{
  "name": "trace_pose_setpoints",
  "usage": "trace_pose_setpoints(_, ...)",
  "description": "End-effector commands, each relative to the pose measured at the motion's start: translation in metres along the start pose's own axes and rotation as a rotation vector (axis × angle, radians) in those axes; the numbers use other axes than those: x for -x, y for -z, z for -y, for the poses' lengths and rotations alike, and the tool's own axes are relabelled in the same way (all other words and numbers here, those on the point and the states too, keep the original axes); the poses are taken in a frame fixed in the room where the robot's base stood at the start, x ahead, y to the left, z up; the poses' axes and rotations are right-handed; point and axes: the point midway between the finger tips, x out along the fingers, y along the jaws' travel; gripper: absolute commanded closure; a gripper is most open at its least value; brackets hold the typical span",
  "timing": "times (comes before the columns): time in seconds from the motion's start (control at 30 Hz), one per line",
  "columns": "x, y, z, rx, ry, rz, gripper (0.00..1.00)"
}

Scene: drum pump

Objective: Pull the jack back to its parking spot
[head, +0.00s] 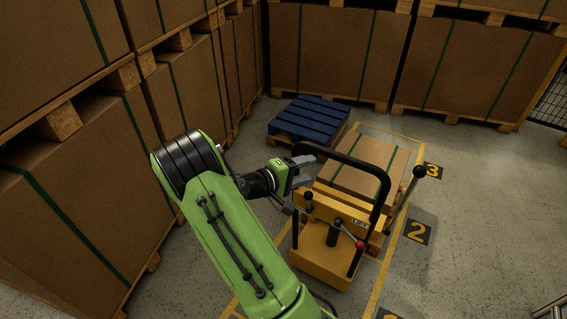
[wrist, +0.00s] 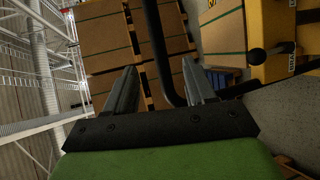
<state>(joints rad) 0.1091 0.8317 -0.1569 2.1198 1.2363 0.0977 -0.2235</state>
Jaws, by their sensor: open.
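The yellow jack (head: 325,250) stands on the floor, with a cardboard box on a pallet (head: 364,167) just behind it. Its black hoop handle (head: 345,157) rises at the front, and a lever with a red knob (head: 359,244) shows below. My gripper (head: 303,171) is open at the hoop's upper left bend. In the wrist view the black hoop (wrist: 156,45) runs between the two open fingers (wrist: 160,72); I cannot tell whether they touch it. Yellow floor lines (head: 385,266) border the jack's lane, with numbered plates 3 (head: 433,170) and 2 (head: 417,231) alongside.
A blue pallet (head: 308,119) lies behind the jack to the left. Stacked boxes on pallets (head: 340,50) wall off the back and left side. A tall black-knobbed lever (head: 408,200) stands right of the hoop. Open floor (head: 490,220) lies to the right.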

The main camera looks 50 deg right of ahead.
Motion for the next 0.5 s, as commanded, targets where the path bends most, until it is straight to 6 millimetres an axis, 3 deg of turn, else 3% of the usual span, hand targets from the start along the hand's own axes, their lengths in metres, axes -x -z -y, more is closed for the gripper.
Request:
trace_pose_setpoints(0.23,-0.023,0.001,0.0,0.037,-0.057,0.004,0.45)
trace_pose_setpoints(0.5,-0.09,0.0,-0.003,0.035,-0.055,0.006,0.45)
